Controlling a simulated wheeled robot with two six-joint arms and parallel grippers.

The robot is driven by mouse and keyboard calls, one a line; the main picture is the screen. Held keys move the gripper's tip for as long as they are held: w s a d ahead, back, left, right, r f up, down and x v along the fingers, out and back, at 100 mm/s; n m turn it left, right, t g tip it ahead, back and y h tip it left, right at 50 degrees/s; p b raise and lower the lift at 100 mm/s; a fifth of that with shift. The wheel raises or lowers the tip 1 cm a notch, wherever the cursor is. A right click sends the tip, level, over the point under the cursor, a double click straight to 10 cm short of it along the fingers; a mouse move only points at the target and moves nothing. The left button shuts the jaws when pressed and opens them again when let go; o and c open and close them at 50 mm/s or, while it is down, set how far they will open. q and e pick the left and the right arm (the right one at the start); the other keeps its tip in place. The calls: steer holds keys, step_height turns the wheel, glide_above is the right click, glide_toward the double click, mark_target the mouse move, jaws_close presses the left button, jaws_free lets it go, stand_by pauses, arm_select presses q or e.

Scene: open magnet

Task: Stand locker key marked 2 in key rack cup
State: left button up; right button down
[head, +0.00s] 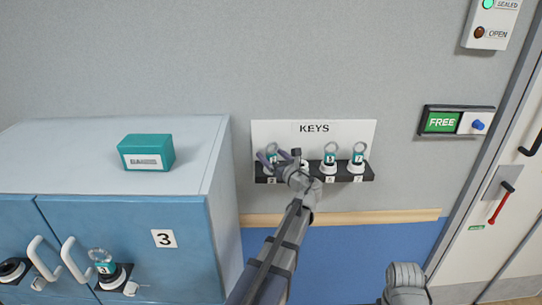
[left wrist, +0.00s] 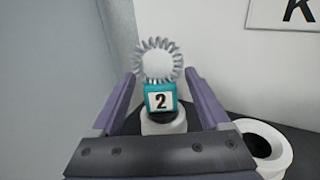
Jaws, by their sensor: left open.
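The locker key marked 2 (left wrist: 160,101) has a teal tag and a pale coiled ring. It stands upright in a white cup (left wrist: 163,124) at the left end of the key rack (head: 315,140). The key also shows partly in the head view (head: 271,151), behind my gripper. My left gripper (head: 279,158) is at that cup. Its jaws are open, with one finger on each side of the key, apart from the tag in the left wrist view (left wrist: 162,75). My right gripper is not in view; only part of my right arm shows at the bottom.
An empty white cup (left wrist: 265,145) is just right of the key. Two more tagged keys (head: 330,156) (head: 357,155) stand farther right. Blue lockers (head: 140,235) are at left, with a green box (head: 146,152) on top and another key (head: 103,265) at a door.

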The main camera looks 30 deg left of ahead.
arm_select(q)
steer(key=v, duration=0.8)
steer(key=shift+a, duration=0.1)
stand_by(0.6)
steer(key=s+d+f+n+g+h+b, duration=0.1)
steer(key=s+d+f+n+g+h, duration=0.25)
steer(key=s+d+f+n, duration=0.5)
steer(key=s+d+f+n+g+h+b, duration=0.25)
steer(key=d+f+n+h, duration=0.35)
steer(key=f, duration=0.5)
steer(key=s+d+f+n+g+h, duration=0.1)
steer(key=s+d+f+n+h, duration=0.1)
steer(key=s+d, duration=0.4)
steer(key=s+d+f+n+g+h, duration=0.2)
steer(key=s+d, duration=0.4)
steer(key=d, duration=0.4)
step_height(320, 180, down, 2)
steer(key=shift+s+d+f+n+h, duration=0.15)
steer(key=shift+s+n+h, duration=0.25)
steer(key=shift+n+h, duration=0.25)
